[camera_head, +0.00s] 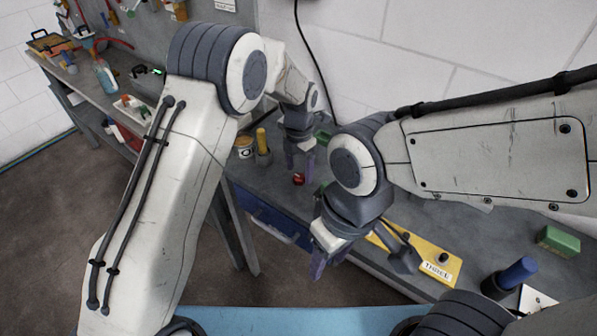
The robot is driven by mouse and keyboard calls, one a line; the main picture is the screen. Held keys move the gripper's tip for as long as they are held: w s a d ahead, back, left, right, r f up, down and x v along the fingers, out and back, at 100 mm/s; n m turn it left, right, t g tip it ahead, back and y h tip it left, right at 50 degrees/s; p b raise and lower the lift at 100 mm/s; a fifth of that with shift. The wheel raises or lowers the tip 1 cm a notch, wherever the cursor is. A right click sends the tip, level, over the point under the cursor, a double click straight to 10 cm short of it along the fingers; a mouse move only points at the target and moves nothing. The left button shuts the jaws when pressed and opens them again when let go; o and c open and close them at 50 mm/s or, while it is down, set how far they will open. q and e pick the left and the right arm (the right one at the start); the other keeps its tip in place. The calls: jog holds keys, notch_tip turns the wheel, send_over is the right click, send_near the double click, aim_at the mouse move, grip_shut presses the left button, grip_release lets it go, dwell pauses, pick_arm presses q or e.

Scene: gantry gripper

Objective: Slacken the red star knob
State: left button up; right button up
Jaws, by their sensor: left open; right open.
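The red star knob (298,179) is a small red piece low on the grey workbench, just below my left gripper. My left gripper (299,168) points down with its purple-grey fingers apart, close above or beside the knob. I cannot tell whether a finger touches it. My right gripper (322,268) is open and empty, nearer to me by the bench's front edge. My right arm hides part of the bench to the right of the knob.
A yellow board (437,262) with a label and black knob lies on the bench at right. A blue-topped cylinder (510,277) and a green block (558,241) are farther right. A yellow-handled tool (262,146) and a tin (244,147) stand left of my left gripper.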

aim_at(299, 176)
pick_arm(q)
notch_tip(299, 176, up, 9)
jog(key=b, duration=0.1)
dwell(0.5)
